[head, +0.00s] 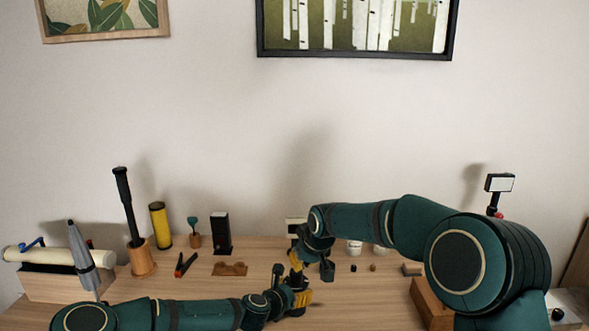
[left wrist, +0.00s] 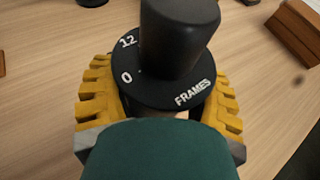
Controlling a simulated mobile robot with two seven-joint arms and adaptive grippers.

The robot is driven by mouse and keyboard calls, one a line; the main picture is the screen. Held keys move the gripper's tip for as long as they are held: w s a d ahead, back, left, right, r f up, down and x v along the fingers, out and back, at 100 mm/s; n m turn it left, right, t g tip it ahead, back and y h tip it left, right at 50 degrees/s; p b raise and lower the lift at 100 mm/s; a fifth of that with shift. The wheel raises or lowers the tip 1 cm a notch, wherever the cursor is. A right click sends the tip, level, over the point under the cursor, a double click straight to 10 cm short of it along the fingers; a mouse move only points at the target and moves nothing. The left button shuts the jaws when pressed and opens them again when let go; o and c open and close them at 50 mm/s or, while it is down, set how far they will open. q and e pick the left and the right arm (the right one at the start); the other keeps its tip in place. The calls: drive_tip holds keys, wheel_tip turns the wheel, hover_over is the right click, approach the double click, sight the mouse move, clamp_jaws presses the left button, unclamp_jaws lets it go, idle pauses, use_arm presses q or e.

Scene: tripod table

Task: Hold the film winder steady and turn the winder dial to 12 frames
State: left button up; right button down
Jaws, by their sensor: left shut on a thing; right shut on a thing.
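The film winder shows in the left wrist view as a black disc (left wrist: 150,92) with the white markings 12, 0 and FRAMES. The black winder dial (left wrist: 180,40) stands up from the disc, its top cut off by the frame edge. A small light mark shows close to the 0. My left gripper (head: 300,298) has its yellow fingers on both sides of the winder, below the disc. My right gripper (head: 296,264) comes down from above and is shut at the dial, over the left one. The exact finger contact is hidden in the head view.
A yellow cylinder (head: 160,226), a black-handled tool (head: 125,195) in a wooden cup (head: 141,258) and a black box (head: 220,232) stand at the left back. Red-and-black pliers (head: 184,264) lie nearby. A wooden block (head: 430,302) is at the right. Bare table surrounds the grippers.

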idle(0.4)
use_arm(q)
drive_tip(key=o, duration=1.4)
